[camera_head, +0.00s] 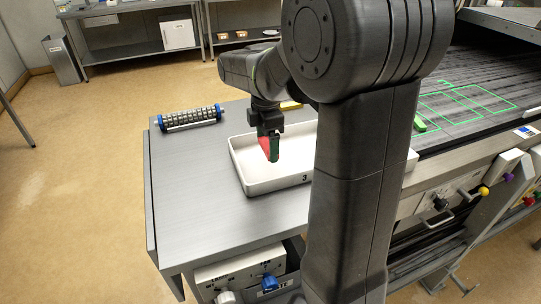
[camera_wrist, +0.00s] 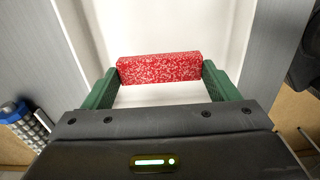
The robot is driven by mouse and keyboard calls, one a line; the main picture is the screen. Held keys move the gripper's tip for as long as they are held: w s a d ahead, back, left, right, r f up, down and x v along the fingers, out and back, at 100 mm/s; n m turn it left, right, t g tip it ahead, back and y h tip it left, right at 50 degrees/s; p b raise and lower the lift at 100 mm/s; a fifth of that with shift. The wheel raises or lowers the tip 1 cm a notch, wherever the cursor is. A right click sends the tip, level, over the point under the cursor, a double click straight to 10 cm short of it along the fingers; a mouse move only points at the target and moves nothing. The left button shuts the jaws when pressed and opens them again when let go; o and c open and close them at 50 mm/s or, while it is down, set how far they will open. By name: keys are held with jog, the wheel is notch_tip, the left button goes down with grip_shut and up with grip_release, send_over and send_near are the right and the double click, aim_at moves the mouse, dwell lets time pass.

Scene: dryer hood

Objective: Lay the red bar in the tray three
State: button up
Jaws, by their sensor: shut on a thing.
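The red bar (camera_wrist: 160,68) is speckled and spans between the two green fingers of my gripper (camera_wrist: 158,90) in the wrist view. My gripper is shut on it, one finger at each end. In the head view the red bar (camera_head: 265,146) shows partly behind a finger of my gripper (camera_head: 271,148). The white tray (camera_head: 279,185) marked 3 lies on the grey table. The bar is over the tray's left part in the head view. Whether the bar touches the tray floor I cannot tell. My arm hides the tray's right middle part.
A roller with blue ends (camera_head: 190,118) lies on the table behind and left of the tray. A dark conveyor bed (camera_head: 470,75) with green outlines and a green bar (camera_head: 420,124) is at the right.

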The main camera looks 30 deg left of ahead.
aim_at(267, 146)
jog(key=shift+f, duration=2.15)
jog(key=shift+f, duration=0.1)
jog(key=shift+f, duration=0.15)
jog(key=o, duration=0.9)
notch_tip(267, 146, up, 12)
jog(key=shift+r, duration=0.25)
